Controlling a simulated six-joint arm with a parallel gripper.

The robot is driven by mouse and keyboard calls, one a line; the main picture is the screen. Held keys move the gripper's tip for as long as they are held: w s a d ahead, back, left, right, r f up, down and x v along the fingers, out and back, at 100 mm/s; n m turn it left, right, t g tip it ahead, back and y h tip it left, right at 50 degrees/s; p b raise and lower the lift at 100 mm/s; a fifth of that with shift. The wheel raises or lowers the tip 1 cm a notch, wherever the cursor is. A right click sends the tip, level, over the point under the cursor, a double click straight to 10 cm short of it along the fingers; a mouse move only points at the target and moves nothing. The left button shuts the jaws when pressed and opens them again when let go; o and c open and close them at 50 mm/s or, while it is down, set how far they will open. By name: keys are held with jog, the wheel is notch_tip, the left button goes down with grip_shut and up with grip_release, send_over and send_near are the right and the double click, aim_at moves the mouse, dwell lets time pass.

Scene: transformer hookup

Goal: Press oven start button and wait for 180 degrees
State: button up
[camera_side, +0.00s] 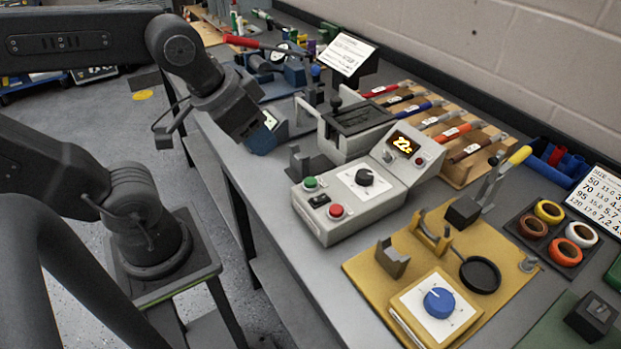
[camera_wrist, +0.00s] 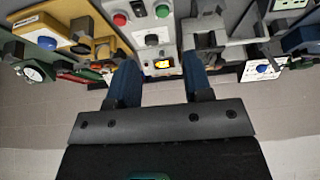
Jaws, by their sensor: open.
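The oven control box (camera_side: 333,231) stands on the bench, light grey, with a round green button (camera_side: 310,183), a red button (camera_side: 337,211) and a black knob (camera_side: 365,177). Its raised display (camera_side: 403,144) glows yellow and seems to read about 22 with a C. The display also shows in the wrist view (camera_wrist: 163,63), between my two blue fingers. The red button (camera_wrist: 119,19) and green button (camera_wrist: 162,11) are near the top there. My gripper (camera_wrist: 160,78) is open with nothing between its fingers. In the side view my gripper (camera_side: 238,115) is left of and above the box, apart from the buttons.
A grey clamp-like fixture (camera_side: 345,125) stands behind the box. A yellow plate (camera_side: 370,272) with a blue knob (camera_side: 439,302) and upright holders lies in front. Coloured tape rolls (camera_side: 549,211) sit at right. A wall (camera_side: 545,60) runs along the bench's back.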

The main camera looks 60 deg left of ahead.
grip_shut()
dwell(1.4)
